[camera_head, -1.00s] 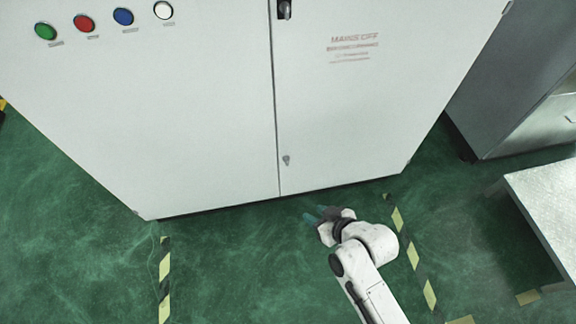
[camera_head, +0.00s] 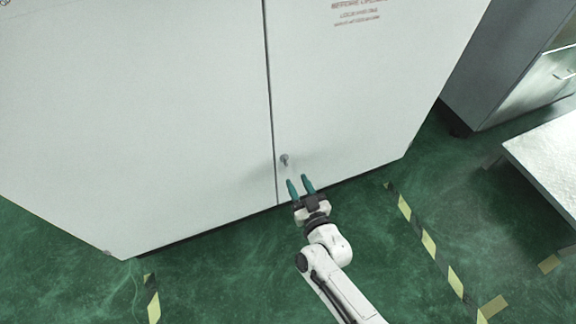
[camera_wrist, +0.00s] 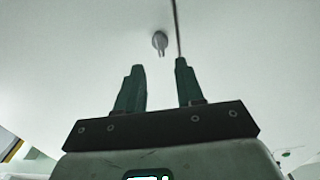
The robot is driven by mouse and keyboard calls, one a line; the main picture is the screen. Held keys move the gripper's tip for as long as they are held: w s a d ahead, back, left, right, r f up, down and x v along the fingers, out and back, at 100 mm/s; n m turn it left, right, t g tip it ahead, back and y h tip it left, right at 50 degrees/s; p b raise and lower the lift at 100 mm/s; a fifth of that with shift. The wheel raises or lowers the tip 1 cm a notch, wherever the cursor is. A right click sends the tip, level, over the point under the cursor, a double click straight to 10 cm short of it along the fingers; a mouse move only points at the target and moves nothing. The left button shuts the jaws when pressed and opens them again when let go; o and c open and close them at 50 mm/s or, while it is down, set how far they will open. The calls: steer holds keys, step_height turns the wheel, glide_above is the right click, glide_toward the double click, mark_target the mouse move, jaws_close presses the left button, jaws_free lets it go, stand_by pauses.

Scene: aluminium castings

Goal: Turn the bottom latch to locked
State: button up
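The bottom latch (camera_head: 284,159) is a small grey knob low on the cabinet door, just right of the door seam. It also shows in the wrist view (camera_wrist: 160,41), ahead of and between the fingertips, beside the dark seam. My gripper (camera_head: 300,181) has two teal fingers pointing up at the cabinet, just below the latch. In the wrist view my gripper (camera_wrist: 159,68) is open and empty, with a clear gap between its fingers. The fingers look apart from the latch. The latch's exact turn angle is too small to tell.
The white cabinet (camera_head: 150,120) fills the back, with red lettering (camera_head: 358,12) on its right door. A grey cabinet (camera_head: 500,60) and a metal table (camera_head: 550,150) stand at the right. Striped floor tape (camera_head: 428,242) runs over the green floor, which is open in front.

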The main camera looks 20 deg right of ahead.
mark_target(287, 163)
steer(key=w+b, duration=0.2)
steer(key=w, duration=0.5)
steer(key=shift+w, duration=0.35)
jaws_close()
